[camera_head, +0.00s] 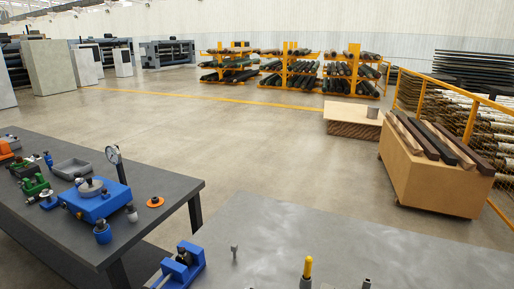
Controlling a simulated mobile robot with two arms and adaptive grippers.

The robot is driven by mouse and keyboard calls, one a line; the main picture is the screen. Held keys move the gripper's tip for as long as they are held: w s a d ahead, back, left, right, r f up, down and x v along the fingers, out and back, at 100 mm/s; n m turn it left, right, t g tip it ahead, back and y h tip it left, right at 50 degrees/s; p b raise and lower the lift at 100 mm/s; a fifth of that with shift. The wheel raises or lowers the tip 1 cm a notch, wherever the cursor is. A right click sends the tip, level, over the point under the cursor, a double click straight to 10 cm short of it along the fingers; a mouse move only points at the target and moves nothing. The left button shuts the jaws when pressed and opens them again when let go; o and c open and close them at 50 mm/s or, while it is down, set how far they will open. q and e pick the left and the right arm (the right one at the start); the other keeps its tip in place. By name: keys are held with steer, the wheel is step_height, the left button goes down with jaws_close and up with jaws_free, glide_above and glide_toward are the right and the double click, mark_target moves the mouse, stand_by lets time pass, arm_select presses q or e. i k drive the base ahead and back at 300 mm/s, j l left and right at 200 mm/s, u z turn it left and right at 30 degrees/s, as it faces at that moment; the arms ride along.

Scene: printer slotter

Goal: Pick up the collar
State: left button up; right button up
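Neither of my grippers is in view. I cannot tell for certain which thing is the collar. An orange ring-like disc with a dark centre (155,202) lies flat near the right edge of the dark left table. A small grey metal part (234,249) stands on the grey front table, and another small grey part (367,283) is cut off by the bottom edge. A yellow-topped metal tool (308,268) stands upright between them.
A blue fixture (183,268) sits at the front table's left corner. The left table (60,225) holds a blue block (97,203), a dial gauge (113,155) and a grey tray (70,168). The front table (410,260) is mostly clear. Wooden crates (425,180) stand beyond.

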mark_target(187, 261)
steer(key=k+j+z, duration=0.15)
steer(key=j, duration=0.3)
steer(key=k+j+z, duration=0.2)
steer(key=j, duration=0.25)
steer(key=k+j+z, duration=0.15)
steer(key=j, duration=0.25)
steer(key=k+j+z, duration=0.2)
steer(key=j, duration=0.2)
steer(key=k, duration=0.05)
